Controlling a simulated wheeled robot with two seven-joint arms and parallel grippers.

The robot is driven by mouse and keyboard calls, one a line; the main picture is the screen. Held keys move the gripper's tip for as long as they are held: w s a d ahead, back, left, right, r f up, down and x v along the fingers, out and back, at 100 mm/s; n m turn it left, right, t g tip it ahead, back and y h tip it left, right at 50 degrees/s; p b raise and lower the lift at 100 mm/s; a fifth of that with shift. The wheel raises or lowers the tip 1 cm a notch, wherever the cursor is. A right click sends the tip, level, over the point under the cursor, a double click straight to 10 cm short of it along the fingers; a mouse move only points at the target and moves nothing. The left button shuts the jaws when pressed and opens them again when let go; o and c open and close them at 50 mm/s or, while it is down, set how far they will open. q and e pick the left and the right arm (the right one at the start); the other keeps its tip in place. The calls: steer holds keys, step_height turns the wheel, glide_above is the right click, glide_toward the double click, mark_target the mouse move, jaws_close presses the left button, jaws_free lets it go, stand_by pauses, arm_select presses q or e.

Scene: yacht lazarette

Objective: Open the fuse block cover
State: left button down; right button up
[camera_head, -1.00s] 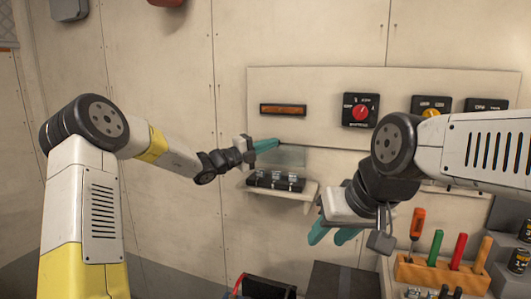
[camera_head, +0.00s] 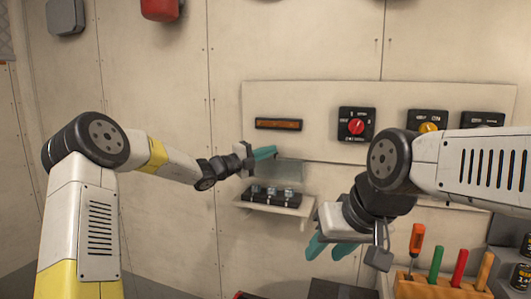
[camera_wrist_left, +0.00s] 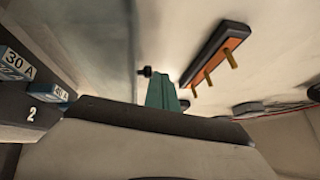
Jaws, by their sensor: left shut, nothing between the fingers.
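The fuse block (camera_head: 262,195) is a dark block with several fuses on a small wall shelf. Its clear cover (camera_head: 289,171) stands raised above the block, near the wall. In the left wrist view the block's fuses (camera_wrist_left: 45,90) show at the left edge, and a small black knob (camera_wrist_left: 144,72) shows just beyond the fingers. My left gripper (camera_head: 264,152) is shut and empty, with teal fingers at the top of the cover; whether they touch it I cannot tell. My right gripper (camera_head: 330,246) is open and empty, lower right of the shelf.
The shelf (camera_head: 285,210) juts from the wall. A panel above holds an orange bar-shaped fitting (camera_head: 278,124) and a red rotary switch (camera_head: 356,125). A wooden rack of screwdrivers (camera_head: 430,287) stands at the lower right. The wall left of the shelf is bare.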

arm_select(q)
steer(key=v, duration=0.7)
steer(key=s+d+f+m+g+y, duration=0.2)
steer(key=s+m+g+y, duration=0.1)
steer(key=s+m, duration=0.75)
steer(key=s+d+f+m+g+y, duration=0.1)
steer(key=s+f+m+g+y, duration=0.2)
steer(key=s+m, duration=0.75)
steer(key=s+a+f+m+t+y, duration=0.2)
steer(key=s+a+m+y, duration=0.7)
steer(key=s+a+m, duration=0.9)
steer(key=shift+s+f+m, duration=0.2)
steer(key=shift+s+m, duration=0.15)
steer(key=shift+m, duration=0.75)
